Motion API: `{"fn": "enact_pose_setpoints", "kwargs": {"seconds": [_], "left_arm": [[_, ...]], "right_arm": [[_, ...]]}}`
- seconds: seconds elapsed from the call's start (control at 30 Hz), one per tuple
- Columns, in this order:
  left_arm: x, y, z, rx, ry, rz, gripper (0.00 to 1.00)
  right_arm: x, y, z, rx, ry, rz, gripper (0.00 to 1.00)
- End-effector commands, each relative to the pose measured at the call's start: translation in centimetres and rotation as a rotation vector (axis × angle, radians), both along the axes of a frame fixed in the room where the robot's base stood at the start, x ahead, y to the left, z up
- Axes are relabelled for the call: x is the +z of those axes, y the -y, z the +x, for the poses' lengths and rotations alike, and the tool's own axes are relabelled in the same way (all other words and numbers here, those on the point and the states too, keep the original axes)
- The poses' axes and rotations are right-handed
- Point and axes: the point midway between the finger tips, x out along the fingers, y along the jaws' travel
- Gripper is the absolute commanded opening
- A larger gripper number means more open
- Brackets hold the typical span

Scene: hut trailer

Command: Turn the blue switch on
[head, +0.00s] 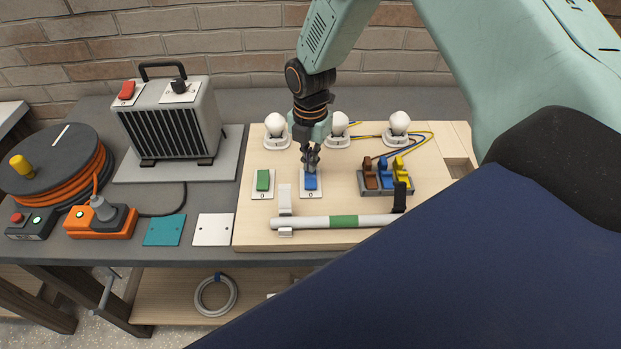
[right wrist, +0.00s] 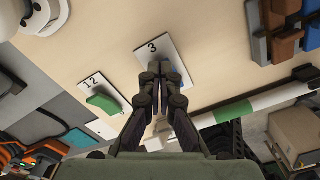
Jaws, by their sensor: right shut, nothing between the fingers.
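The blue switch (head: 310,182) sits on a white plate on the pale wooden board. A "0" shows on the plate below it. My right gripper (head: 311,165) is shut and empty, right at the upper part of the blue switch; I cannot tell whether it touches. The green switch (head: 263,181) is on a plate to the left, also seen in the right wrist view (right wrist: 104,103). My left gripper is out of view.
Several white bulbs (head: 340,123) stand behind the switches. A block with brown, blue and yellow levers (head: 385,178) is to the right. A white tube with a green band (head: 343,221) lies in front. A grey heater (head: 172,120) and cable reel (head: 45,160) stand left.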

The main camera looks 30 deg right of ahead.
Motion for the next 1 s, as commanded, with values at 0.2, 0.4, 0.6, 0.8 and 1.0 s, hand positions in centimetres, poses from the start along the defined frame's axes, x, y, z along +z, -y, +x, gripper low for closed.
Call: {"fn": "enact_pose_setpoints", "kwargs": {"seconds": [0.2, 0.4, 0.6, 0.8, 1.0], "left_arm": [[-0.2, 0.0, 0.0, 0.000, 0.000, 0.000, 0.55], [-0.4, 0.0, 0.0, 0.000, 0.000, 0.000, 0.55], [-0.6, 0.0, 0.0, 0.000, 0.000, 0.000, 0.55], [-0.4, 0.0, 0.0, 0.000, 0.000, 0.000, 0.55], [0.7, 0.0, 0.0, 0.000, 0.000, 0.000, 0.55]], "right_arm": [[-0.3, 0.0, 0.0, 0.000, 0.000, 0.000, 0.00], [-0.6, 0.0, 0.0, 0.000, 0.000, 0.000, 0.00], [-0.9, 0.0, 0.0, 0.000, 0.000, 0.000, 0.00], [-0.6, 0.0, 0.0, 0.000, 0.000, 0.000, 0.00], [0.7, 0.0, 0.0, 0.000, 0.000, 0.000, 0.00]]}}
